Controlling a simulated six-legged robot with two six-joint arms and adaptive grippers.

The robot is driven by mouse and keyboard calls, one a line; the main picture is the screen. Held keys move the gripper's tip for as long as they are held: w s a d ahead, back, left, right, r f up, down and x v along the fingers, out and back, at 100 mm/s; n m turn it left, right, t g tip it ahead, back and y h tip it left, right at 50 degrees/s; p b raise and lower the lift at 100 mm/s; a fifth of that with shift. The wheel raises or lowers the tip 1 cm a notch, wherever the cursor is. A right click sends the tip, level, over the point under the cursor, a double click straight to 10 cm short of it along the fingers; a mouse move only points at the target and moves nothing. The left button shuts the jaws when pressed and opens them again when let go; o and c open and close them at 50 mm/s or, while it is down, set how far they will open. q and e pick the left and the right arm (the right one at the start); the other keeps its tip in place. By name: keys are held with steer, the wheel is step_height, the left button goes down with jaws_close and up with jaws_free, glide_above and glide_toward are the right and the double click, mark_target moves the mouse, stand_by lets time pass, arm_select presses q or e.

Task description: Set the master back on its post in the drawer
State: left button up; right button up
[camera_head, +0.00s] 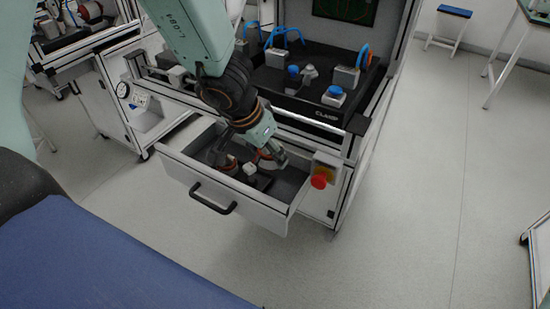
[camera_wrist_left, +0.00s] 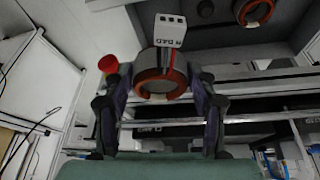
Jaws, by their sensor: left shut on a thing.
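My left gripper (camera_head: 274,156) reaches down into the open drawer (camera_head: 238,204) and is shut on the master, a grey ring with copper-orange windings. In the left wrist view the master (camera_wrist_left: 155,72) sits between the two fingers of the left gripper (camera_wrist_left: 160,85). A white block marked BAD (camera_wrist_left: 170,31) shows beside it, with red and dark leads running to the ring. A second ring with orange windings (camera_wrist_left: 254,11) is in the drawer. The post under the master is hidden, and I cannot tell whether the master touches it. My right gripper is out of view.
A red stop button (camera_head: 319,182) on a yellow box is at the drawer's right corner. The bench above carries a black fixture (camera_head: 310,106) with blue knobs. The drawer has a black handle (camera_head: 212,199) in front.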

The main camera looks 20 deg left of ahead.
arm_select(q)
steer(key=w+a+f+n+y+b, duration=0.1)
steer(key=w+a+f+n+b, duration=0.15)
steer(key=a+f, duration=0.2)
steer(key=b, duration=0.6)
glide_above(252, 179)
steer(key=s, duration=0.1)
steer(key=shift+n+y, duration=0.4)
steer(key=shift+n, duration=0.05)
steer(key=f, duration=0.5)
steer(key=shift+s+d+f, duration=0.15)
steer(key=shift+s+f, duration=0.05)
steer(key=shift+f, duration=0.2)
steer(key=shift+f+b, duration=0.4)
steer(key=shift+b, duration=0.15)
steer(key=shift+f+b, duration=0.9)
steer(key=shift+b, duration=0.2)
steer(key=shift+f, duration=0.1)
steer(key=shift+f+b, duration=0.3)
steer(key=shift+f, duration=0.05)
steer(key=shift+f+b, duration=0.4)
steer(key=shift+f, duration=0.2)
steer(key=shift+f, duration=0.2)
